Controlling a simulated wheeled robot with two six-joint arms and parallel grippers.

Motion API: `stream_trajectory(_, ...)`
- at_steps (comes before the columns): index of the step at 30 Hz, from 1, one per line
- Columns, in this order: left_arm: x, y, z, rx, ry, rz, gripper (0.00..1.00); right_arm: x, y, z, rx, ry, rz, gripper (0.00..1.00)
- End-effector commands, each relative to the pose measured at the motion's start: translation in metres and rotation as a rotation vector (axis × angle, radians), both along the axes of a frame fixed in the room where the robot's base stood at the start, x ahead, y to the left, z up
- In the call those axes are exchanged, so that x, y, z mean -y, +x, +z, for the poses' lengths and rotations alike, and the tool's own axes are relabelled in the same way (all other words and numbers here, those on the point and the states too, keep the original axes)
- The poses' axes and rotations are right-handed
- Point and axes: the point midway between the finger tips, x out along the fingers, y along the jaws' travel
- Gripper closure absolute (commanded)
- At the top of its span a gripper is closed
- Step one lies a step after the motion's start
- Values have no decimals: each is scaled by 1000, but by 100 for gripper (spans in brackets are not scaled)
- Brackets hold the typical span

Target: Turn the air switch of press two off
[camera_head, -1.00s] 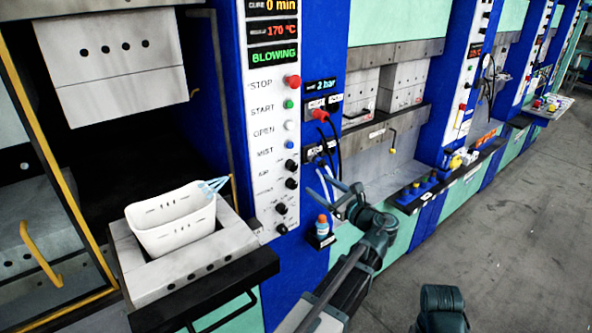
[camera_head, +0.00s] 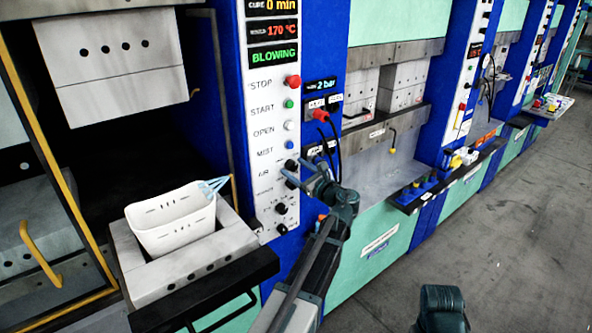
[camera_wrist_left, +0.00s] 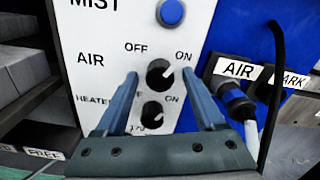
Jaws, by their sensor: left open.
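The air switch (camera_head: 291,164) is a black knob on the white control panel (camera_head: 262,130) of the near press. It also shows in the left wrist view (camera_wrist_left: 159,74), under the OFF and ON labels and beside AIR. Its white mark points right, toward ON. My left gripper (camera_head: 302,163) is open in front of the panel. In the wrist view its fingers stand on either side of the air knob, apart from it as far as I can tell. The heater knob (camera_wrist_left: 152,114) is just below, between the fingers.
A blue MIST button (camera_wrist_left: 172,12) sits above the air knob. An AIR hose connector (camera_wrist_left: 235,98) and a dark cable are right of the panel. A white basket (camera_head: 172,218) rests on the press's lower block. The floor (camera_head: 480,230) at right is clear.

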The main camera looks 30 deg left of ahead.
Motion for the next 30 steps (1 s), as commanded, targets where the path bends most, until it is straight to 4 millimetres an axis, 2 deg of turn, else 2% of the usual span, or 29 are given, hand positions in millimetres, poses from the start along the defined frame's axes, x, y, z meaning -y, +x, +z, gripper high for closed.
stream_trajectory(3,0,0,0,0,0,0,29,0,0,0,0,0,0,73)
stream_trajectory(15,1,0,0,0,0,0,100,0,0,0,0,0,0,73)
stream_trajectory(23,1,0,0,11,-5,0,100,0,0,0,0,0,0,73)
stream_trajectory(30,1,0,0,107,-44,0,100,0,0,0,0,0,0,73)
